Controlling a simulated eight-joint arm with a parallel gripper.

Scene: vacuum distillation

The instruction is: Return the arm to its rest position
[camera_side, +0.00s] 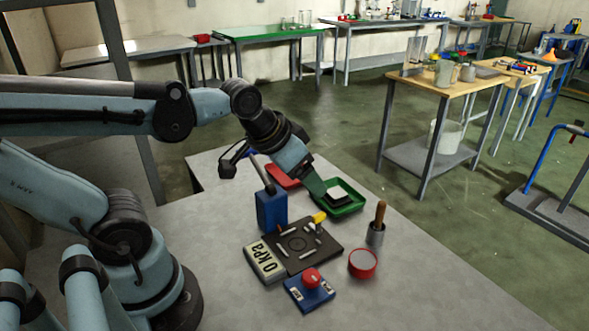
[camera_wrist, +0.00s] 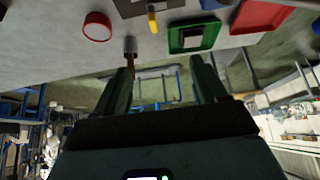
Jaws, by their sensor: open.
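My gripper (camera_side: 318,192) hangs from the arm at the left edge of the green tray in the side view, its green fingers pointing down and right. In the wrist view my gripper (camera_wrist: 163,72) has its two green fingers spread wide, with nothing between them. The green tray (camera_side: 357,206) holds a white square piece and also shows in the wrist view (camera_wrist: 174,48). I cannot tell how high the fingertips are above the table.
A blue block (camera_side: 271,212) with a lever, a dark plate (camera_side: 283,246), a "0 kPa" display (camera_side: 264,263), a red-knobbed blue box (camera_side: 299,293), a round red container (camera_side: 363,264) and a grey cup (camera_side: 376,236) with a brown-handled tool crowd the table. The table's right front is clear.

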